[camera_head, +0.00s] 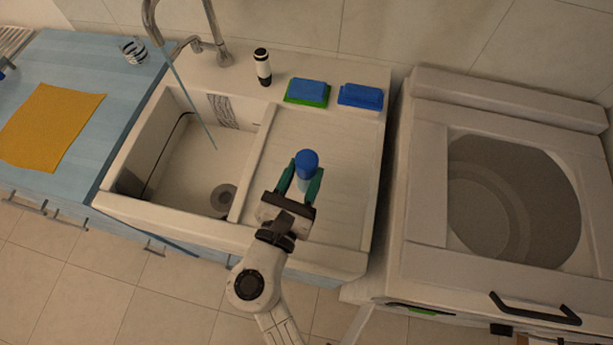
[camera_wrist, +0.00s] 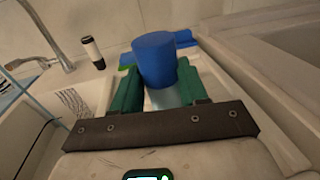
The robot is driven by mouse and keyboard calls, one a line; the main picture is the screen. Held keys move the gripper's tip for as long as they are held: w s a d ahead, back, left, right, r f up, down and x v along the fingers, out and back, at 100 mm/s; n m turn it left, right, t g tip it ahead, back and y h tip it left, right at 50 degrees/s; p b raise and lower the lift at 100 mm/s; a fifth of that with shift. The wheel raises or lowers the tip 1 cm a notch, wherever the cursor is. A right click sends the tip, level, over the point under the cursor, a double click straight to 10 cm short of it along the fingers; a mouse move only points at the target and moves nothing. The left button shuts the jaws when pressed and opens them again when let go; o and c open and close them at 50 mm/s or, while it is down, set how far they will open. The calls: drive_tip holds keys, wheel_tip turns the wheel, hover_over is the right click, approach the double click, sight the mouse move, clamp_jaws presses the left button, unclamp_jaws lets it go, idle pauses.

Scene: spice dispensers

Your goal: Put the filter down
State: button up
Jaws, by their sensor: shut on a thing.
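The filter, seen as a blue-capped cylinder (camera_head: 307,162) with a paler lower body, is between the green fingers of my gripper (camera_head: 299,184). In the wrist view the blue top of the filter (camera_wrist: 155,59) stands up between the two green fingers of my gripper (camera_wrist: 160,95), which are shut on it. It looks upright. It is over the sink's ribbed drainboard (camera_head: 345,170). Its bottom is hidden by the fingers, so I cannot tell whether it touches the drainboard.
A sink basin (camera_head: 180,165) with a tap (camera_head: 215,40) lies left of the drainboard. A black-and-white bottle (camera_head: 263,67) and two sponges, one blue-green (camera_head: 307,93) and one blue (camera_head: 360,96), stand along the back. A washing machine (camera_head: 425,190) is at right. The drainboard around the filter is clear.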

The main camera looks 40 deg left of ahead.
sight(304, 187)
drive_tip(key=shift+w+a+f, duration=0.1)
drive_tip(key=shift+w+f, duration=0.3)
drive_tip(key=shift+f, duration=0.15)
drive_tip(key=shift+w+f+b, duration=0.2)
drive_tip(key=shift+f+b, duration=0.1)
drive_tip(key=shift+f, duration=1.4)
drive_tip(key=shift+f, duration=0.15)
drive_tip(key=o, duration=1.2)
drive_tip(key=shift+c, duration=0.2)
drive_tip(key=shift+s+r, duration=0.1)
drive_tip(key=shift+r, duration=0.1)
drive_tip(key=b+v, duration=0.1)
drive_tip(key=v, duration=1.1)
drive_tip(key=shift+b, duration=0.3)
